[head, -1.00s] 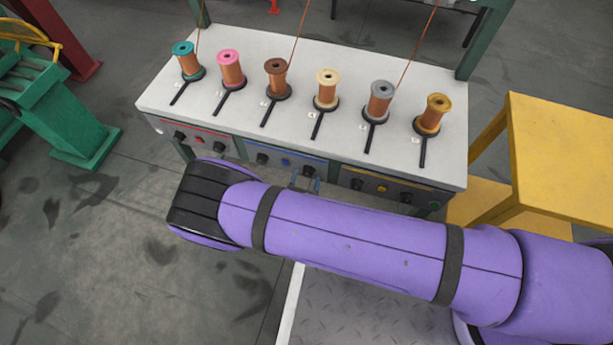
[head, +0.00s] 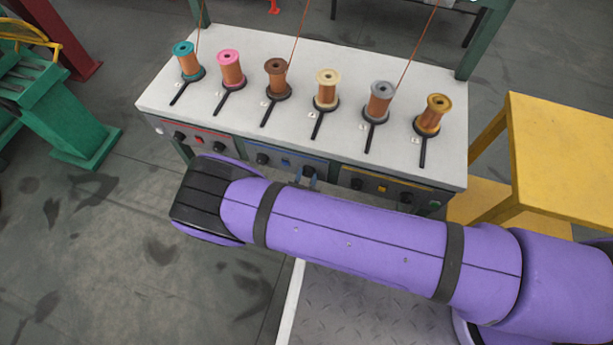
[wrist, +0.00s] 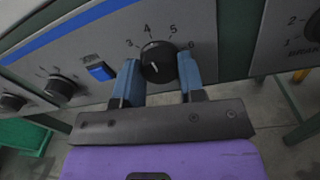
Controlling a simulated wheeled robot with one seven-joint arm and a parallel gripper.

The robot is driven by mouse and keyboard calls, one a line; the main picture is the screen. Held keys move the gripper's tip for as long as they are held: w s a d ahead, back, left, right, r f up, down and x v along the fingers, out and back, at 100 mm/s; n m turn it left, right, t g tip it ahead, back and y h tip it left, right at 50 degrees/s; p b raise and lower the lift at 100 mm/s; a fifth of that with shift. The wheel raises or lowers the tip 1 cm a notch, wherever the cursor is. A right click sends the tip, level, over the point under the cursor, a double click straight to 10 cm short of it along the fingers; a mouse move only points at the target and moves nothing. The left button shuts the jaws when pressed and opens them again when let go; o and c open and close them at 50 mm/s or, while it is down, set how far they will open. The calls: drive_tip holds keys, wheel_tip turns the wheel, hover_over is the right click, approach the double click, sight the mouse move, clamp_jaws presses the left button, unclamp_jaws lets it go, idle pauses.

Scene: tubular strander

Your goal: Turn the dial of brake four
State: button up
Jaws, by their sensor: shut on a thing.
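The dial of brake four (wrist: 157,62) is a round black knob on the grey panel with the blue stripe. Numbers 3 to 6 show around its upper side; the lower part of its scale is not readable. My gripper (wrist: 160,70) has one blue finger on each side of the dial and is shut on it. In the head view the dial (head: 309,171) is the right knob of the middle panel, with my fingers at it and my purple arm just below, hiding the rest of the gripper.
A blue button (wrist: 101,72) sits close left of my left finger, with another knob (wrist: 58,88) beyond. The neighbouring panel (wrist: 290,40) is at right. Copper spools stand on the white bench top (head: 230,115). A yellow table (head: 565,150) stands at right.

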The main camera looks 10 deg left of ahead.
drive_tip(key=n, duration=0.5)
drive_tip(key=shift+n, duration=0.4)
drive_tip(key=n, duration=0.6)
drive_tip(key=n+h, duration=0.1)
drive_tip(key=n, duration=0.4)
drive_tip(key=shift+a+g, duration=0.1)
drive_tip(key=shift+g, duration=0.2)
drive_tip(key=n, duration=0.5)
drive_tip(key=shift+n, duration=0.4)
drive_tip(key=o, duration=0.9)
